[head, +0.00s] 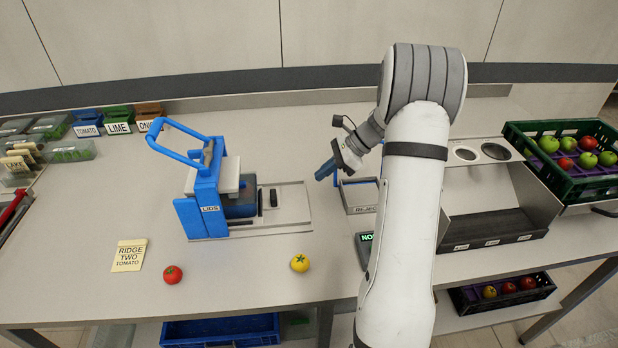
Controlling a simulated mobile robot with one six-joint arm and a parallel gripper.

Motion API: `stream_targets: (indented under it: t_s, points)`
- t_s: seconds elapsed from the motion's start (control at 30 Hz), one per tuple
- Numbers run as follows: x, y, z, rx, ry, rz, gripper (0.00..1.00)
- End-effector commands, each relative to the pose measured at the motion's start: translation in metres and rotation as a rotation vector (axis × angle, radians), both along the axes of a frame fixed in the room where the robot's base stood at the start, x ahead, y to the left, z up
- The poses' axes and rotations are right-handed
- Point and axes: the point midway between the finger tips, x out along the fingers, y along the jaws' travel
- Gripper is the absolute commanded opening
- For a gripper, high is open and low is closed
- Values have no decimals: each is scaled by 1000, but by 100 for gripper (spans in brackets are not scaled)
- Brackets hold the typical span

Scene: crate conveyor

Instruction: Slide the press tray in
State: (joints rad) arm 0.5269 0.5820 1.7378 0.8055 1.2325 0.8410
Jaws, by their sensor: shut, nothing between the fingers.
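The blue press (207,204) stands left of the table's middle, with its blue looped handle (178,140) raised to the upper left. The press tray (272,208) is a flat, pale slide with a black grip (273,197), reaching out from the right side of the press. A dark blue block (238,206) sits under the press head. My gripper (325,172) is shut and empty, above the table to the right of the tray and apart from it. How far the tray reaches into the press is partly hidden.
A red tomato (173,274) and a yellow one (300,263) lie near the front edge. A RIDGE TWO TOMATO card (129,256) lies at left. A REJECT bin (358,208) stands right of the tray, partly behind my arm. A green crate (590,182) of fruit is at far right.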

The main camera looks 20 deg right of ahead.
Motion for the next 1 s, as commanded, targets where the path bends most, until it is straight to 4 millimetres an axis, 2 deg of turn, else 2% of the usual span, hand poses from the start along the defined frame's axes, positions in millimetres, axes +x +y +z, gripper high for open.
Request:
stream_targets:
  t_s: [0.4, 0.63, 1.0]
  points:
    - [13, 61, -61, -2, 4, 6, 0]
    - [21, 92, -59, -4, 1, 8, 0]
    - [22, 99, -61, -4, 0, 6, 0]
